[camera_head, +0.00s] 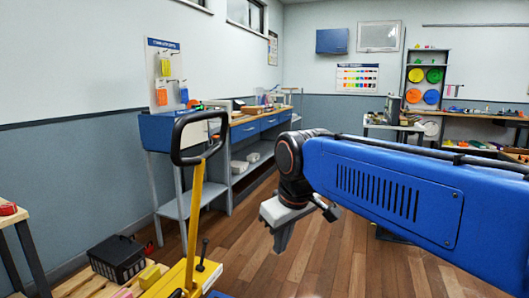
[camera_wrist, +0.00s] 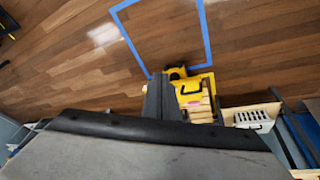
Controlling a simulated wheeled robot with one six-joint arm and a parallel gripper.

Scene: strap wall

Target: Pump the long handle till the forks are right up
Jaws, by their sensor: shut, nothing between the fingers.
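The long handle is a yellow shaft (camera_head: 194,215) with a black loop grip (camera_head: 199,137) at its top, standing nearly upright at the left of centre in the head view. It rises from a yellow pump truck (camera_head: 202,272) at the bottom edge. The forks cannot be made out clearly, so I cannot tell their height. My gripper (camera_head: 278,241) points down, shut and empty, to the right of the handle and apart from it. In the wrist view my gripper (camera_wrist: 159,92) shows in front of yellow parts (camera_wrist: 196,80) low on the floor.
A black crate (camera_head: 117,257) sits on wooden slats at lower left. A blue workbench (camera_head: 170,132) lines the left wall, and a small table edge (camera_head: 10,215) juts in at far left. Blue tape (camera_wrist: 205,35) outlines a floor area. The wooden floor (camera_head: 335,255) beyond my gripper is clear.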

